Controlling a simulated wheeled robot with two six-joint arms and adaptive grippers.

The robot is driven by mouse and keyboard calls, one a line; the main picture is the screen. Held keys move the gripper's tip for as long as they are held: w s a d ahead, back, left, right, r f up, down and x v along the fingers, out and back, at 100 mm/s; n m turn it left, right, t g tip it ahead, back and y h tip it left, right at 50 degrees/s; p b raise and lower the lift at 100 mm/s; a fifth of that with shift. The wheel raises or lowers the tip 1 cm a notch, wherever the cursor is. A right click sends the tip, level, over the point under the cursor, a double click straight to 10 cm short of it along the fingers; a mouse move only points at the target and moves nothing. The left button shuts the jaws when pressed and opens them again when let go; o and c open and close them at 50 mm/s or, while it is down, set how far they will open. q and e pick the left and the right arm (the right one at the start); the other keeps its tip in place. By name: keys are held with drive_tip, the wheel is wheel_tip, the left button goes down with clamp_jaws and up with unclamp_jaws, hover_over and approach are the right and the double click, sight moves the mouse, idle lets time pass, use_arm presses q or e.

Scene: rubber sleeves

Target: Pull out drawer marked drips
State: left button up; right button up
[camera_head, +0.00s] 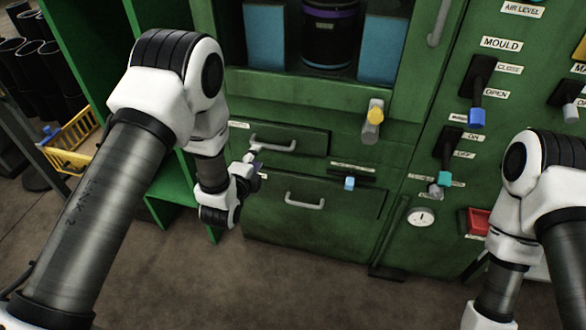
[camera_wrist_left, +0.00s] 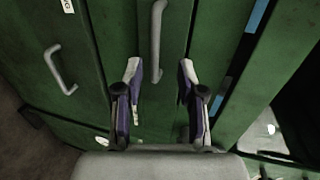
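The green cabinet has an upper drawer (camera_head: 310,139) and a lower drawer (camera_head: 345,205), each with a grey bar handle. Small white labels sit at their upper left corners, too small to read, so I cannot tell which says drips. My left gripper (camera_head: 256,153) is at the left end of the upper handle (camera_head: 273,145). In the left wrist view my left gripper (camera_wrist_left: 160,82) is open, with its fingers apart on either side of the upper handle (camera_wrist_left: 157,35). The lower handle (camera_wrist_left: 60,68) shows to the left there. My right gripper is out of view.
A control panel with coloured levers, a gauge (camera_head: 421,217) and a red tray (camera_head: 476,222) are further right. The floor (camera_head: 310,275) before the lower drawer is clear.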

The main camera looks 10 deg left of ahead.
sight(266, 147)
use_arm(q)
drive_tip(key=shift+t, duration=0.3)
drive_tip(key=x, duration=0.3)
drive_tip(key=b+x, duration=0.1)
drive_tip(key=x, duration=0.2)
drive_tip(key=f+b+x, duration=0.1)
drive_tip(key=x, duration=0.2)
drive_tip(key=shift+d, duration=0.3)
clamp_jaws()
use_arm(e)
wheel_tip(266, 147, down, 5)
